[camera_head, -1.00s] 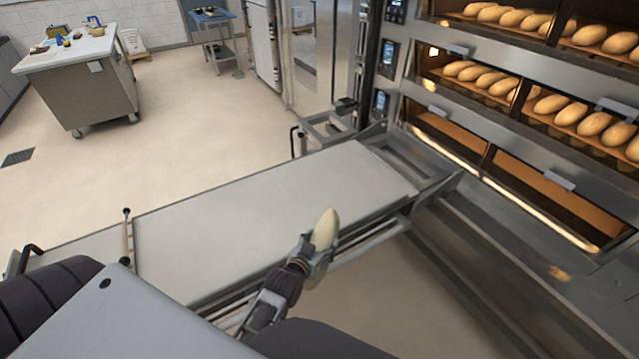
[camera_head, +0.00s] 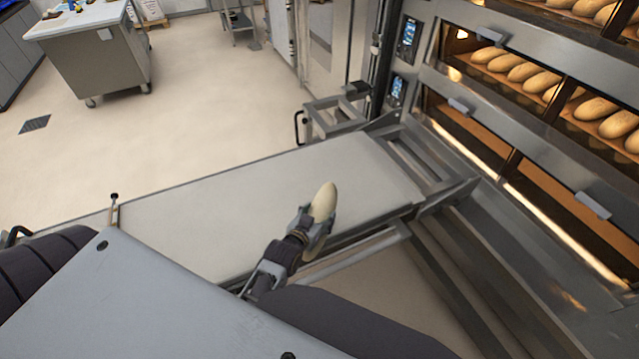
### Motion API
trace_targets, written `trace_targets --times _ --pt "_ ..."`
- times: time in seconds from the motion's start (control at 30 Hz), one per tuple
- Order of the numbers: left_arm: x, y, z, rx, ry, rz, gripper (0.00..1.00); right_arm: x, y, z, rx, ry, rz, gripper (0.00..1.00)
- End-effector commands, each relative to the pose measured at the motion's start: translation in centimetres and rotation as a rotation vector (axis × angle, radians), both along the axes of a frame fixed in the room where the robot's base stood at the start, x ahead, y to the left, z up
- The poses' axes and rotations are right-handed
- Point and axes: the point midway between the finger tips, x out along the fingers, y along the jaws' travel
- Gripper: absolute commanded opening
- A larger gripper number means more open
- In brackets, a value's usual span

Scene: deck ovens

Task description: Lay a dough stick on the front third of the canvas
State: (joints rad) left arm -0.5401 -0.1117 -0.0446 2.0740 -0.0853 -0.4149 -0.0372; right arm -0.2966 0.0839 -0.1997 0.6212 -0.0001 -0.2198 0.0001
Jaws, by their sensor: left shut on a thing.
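A pale dough stick (camera_head: 323,202) is in the jaws of my left gripper (camera_head: 309,228), which is shut on it. The stick points up and slightly right in the picture. The light grey canvas (camera_head: 215,220) lies as a long flat belt on the loader, its far right end close to the oven. The gripper and dough stick show over the right part of the canvas near its lower edge; I cannot tell whether the stick touches it. The lower end of the stick is hidden by the gripper. My right gripper is not in view.
The deck oven (camera_head: 540,150) stands on the right, with baked loaves (camera_head: 540,78) on its upper decks and an empty-looking lower deck. A metal rail (camera_head: 355,255) runs along the loader's lower side. A wheeled worktable (camera_head: 95,60) stands far left on open floor.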

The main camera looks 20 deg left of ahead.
Motion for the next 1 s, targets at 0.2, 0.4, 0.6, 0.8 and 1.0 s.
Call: trace_targets --times 0.2,0.4,0.6,0.8,1.0 --pt "0.0 0.0 0.1 0.0 -0.002 0.0 0.3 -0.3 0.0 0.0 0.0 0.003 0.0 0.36" --pt "0.0 0.0 0.1 0.0 -0.002 0.0 0.3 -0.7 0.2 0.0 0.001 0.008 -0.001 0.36" --pt "0.1 0.0 0.0 0.0 -0.002 -0.001 0.3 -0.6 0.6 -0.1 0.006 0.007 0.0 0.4" --pt "0.7 0.5 -1.0 0.002 -0.003 -0.01 0.3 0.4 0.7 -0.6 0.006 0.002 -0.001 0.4" --pt "2.1 1.6 -3.3 0.005 -0.003 -0.036 0.3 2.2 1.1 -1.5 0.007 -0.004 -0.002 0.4"
